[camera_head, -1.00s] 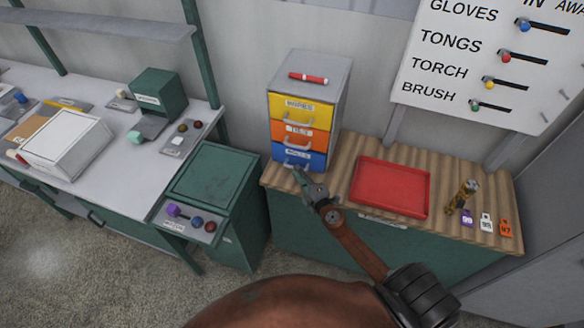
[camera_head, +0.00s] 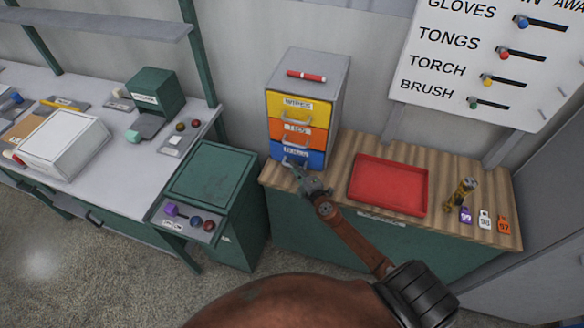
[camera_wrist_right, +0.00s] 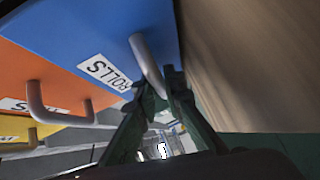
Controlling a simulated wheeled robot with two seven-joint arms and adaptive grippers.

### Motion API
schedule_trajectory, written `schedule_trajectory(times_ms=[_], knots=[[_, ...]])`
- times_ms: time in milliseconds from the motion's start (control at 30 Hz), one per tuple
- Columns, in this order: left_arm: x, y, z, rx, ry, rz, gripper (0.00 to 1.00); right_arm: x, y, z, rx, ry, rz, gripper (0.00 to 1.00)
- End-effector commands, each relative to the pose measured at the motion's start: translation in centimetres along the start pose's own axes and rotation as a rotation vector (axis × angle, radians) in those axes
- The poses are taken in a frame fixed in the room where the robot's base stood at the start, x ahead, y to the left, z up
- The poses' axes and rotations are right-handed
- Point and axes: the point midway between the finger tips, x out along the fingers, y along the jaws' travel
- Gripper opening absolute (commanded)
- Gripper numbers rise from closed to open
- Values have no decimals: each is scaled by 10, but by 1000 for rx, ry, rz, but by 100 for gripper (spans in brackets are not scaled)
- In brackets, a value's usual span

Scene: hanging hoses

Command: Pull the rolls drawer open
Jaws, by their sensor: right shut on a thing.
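The rolls drawer (camera_head: 314,160) is the blue bottom drawer of a small grey cabinet (camera_head: 335,95). Its front looks about flush with the drawers above in the head view. In the wrist view the blue front (camera_wrist_right: 95,30) fills the upper left, with its ROLLS label upside down. Its grey bar handle (camera_wrist_right: 146,62) stands out from the front. My right gripper (camera_head: 298,171) is at this handle. In the wrist view the right gripper (camera_wrist_right: 167,88) has its fingers closed on the handle's end, partly hiding it. My left gripper is not in view.
Yellow wipes (camera_head: 300,103) and orange ties (camera_head: 298,130) drawers sit above. A red marker (camera_head: 307,75) lies on top of the cabinet. A red tray (camera_head: 388,186) lies to the right on the ridged counter (camera_head: 340,165). A green bin (camera_head: 212,180) stands to the left.

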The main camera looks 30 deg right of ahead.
Motion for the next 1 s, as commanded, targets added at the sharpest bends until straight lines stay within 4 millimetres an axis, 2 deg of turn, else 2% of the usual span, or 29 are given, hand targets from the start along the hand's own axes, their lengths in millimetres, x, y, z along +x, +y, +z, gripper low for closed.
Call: schedule_trajectory(times_ms=[467,567,700,900,1000], knots=[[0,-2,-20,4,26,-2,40,-4,-2,-3,1,1,-1,0],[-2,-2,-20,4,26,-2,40,-15,-6,-16,4,3,-3,0],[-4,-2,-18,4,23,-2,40,-44,-16,-44,7,4,-4,0],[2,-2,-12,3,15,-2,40,-81,-28,-81,5,3,-4,0],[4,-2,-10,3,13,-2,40,-92,-32,-93,4,3,-4,0]])
